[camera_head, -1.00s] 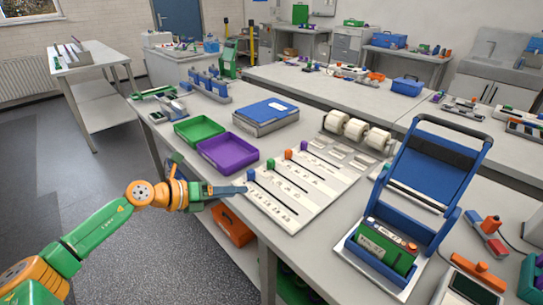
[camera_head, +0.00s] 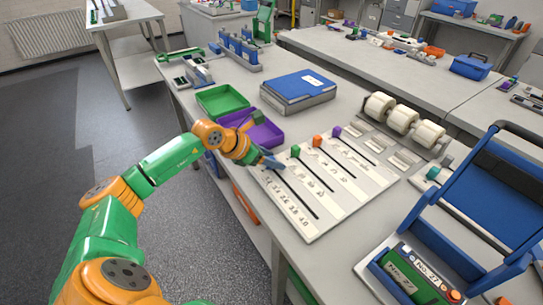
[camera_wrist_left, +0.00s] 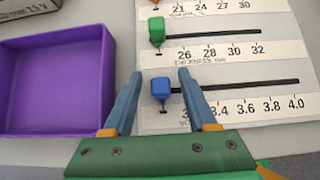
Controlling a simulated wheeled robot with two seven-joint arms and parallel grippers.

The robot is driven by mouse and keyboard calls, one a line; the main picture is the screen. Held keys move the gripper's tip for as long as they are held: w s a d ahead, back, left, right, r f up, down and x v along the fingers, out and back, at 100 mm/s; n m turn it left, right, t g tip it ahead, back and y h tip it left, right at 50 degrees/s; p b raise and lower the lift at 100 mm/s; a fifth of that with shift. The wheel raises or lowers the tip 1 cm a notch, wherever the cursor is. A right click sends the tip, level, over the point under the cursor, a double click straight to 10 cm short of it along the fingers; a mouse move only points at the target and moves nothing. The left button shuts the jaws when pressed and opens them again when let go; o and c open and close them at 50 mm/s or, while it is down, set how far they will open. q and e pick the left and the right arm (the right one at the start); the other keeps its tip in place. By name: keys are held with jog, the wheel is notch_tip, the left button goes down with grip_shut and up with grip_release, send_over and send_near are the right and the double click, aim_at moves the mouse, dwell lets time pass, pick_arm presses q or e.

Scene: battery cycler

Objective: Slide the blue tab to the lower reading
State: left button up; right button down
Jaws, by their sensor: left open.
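The white slider board (camera_head: 338,205) lies on the bench and has several slots with coloured tabs. The blue tab (camera_wrist_left: 161,89) stands at the left end of its slot in the left wrist view, beside a scale whose readable marks include 3.4, 3.6, 3.8 and 4.0. My left gripper (camera_wrist_left: 160,73) is open, with one finger on each side of the blue tab and visible gaps between. My right gripper is not in view.
The green tab (camera_wrist_left: 156,31) is at the left end of the adjacent slot. A purple tray (camera_wrist_left: 55,82) lies left of the board, with a green tray (camera_head: 222,101) beyond it. A blue-framed device (camera_head: 470,210) stands right of the board.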

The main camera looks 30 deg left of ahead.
pick_arm(q)
jog(key=shift+s+r, duration=0.1)
jog(key=shift+s, duration=0.1)
jog(key=shift+c, duration=0.8)
grip_shut()
dwell(0.4)
